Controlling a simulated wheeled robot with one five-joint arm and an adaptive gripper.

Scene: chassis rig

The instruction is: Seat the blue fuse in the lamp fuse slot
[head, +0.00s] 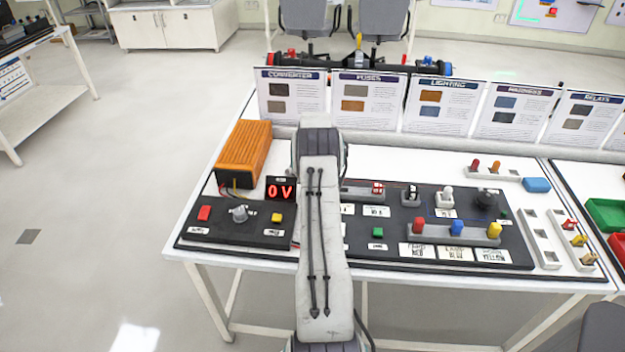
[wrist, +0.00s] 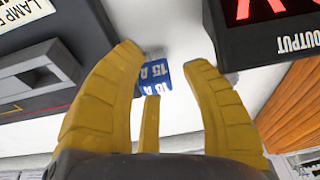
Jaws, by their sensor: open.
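The blue fuse (wrist: 156,71), marked 15 A, is between the fingers of my gripper (wrist: 166,62) in the wrist view. The yellow fingers are spread, with a gap to the fuse on the right; contact on the left is unclear. A third yellow piece overlaps the fuse's near side. In the head view my arm hides the gripper and this fuse.
The red 0V display (head: 281,191) stands left of my arm, by an orange finned converter (head: 243,148). On the right board, a grey strip (head: 438,237) carries red, blue (head: 457,227) and yellow blocks. Upright cards line the back. White table shows between the boards.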

